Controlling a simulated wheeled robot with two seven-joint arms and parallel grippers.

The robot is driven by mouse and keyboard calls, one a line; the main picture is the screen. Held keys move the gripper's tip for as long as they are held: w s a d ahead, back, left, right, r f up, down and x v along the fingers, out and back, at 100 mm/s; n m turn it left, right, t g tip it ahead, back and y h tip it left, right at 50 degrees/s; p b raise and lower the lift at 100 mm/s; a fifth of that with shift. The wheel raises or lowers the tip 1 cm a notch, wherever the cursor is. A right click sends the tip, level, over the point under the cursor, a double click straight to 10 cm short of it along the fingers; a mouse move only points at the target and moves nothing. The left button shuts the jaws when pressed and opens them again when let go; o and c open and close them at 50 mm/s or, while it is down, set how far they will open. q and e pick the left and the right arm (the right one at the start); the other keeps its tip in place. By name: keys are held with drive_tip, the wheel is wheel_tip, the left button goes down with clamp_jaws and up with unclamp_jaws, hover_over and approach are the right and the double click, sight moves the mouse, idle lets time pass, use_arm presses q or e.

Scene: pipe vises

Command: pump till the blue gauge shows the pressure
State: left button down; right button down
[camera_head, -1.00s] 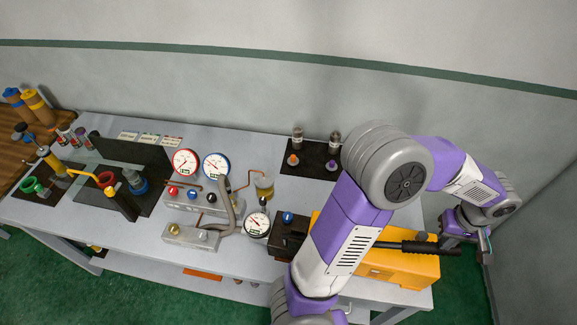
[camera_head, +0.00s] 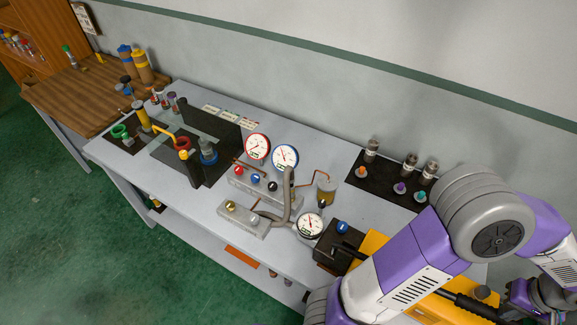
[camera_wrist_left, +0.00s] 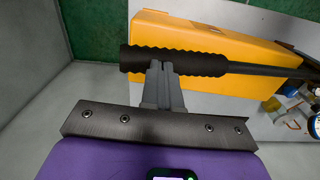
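The blue-rimmed gauge (camera_head: 285,158) stands upright behind the manifold block, right of a red-rimmed gauge (camera_head: 257,147); its needle is too small to read exactly. The pump has a yellow body (camera_head: 370,246) and a long black lever (camera_head: 466,302). Its ridged grip (camera_wrist_left: 200,64) lies across the left wrist view. My left gripper (camera_wrist_left: 162,66) has its fingers together, with tips overlapping the grip's near side; I cannot tell whether they press on it. In the head view my left gripper is at the lower right edge, partly cut off. My right gripper is out of view.
A black mat (camera_head: 376,182) with small fittings lies behind. A wooden bench (camera_head: 85,92) stands far left.

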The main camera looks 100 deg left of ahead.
use_arm(q)
drive_tip(key=shift+w+f+b, duration=0.1)
drive_tip(key=shift+f+b, duration=0.4)
drive_tip(key=shift+f, duration=0.3)
drive_tip(key=shift+r+p, duration=0.5)
drive_tip(key=shift+r, duration=0.1)
wheel_tip(320, 180, up, 7)
drive_tip(key=s+p, duration=0.1)
drive_tip(key=p, duration=0.4)
drive_tip(key=shift+s+a+r, duration=0.2)
drive_tip(key=shift+s+a, duration=0.2)
wheel_tip(320, 180, up, 5)
drive_tip(key=shift+p, duration=1)
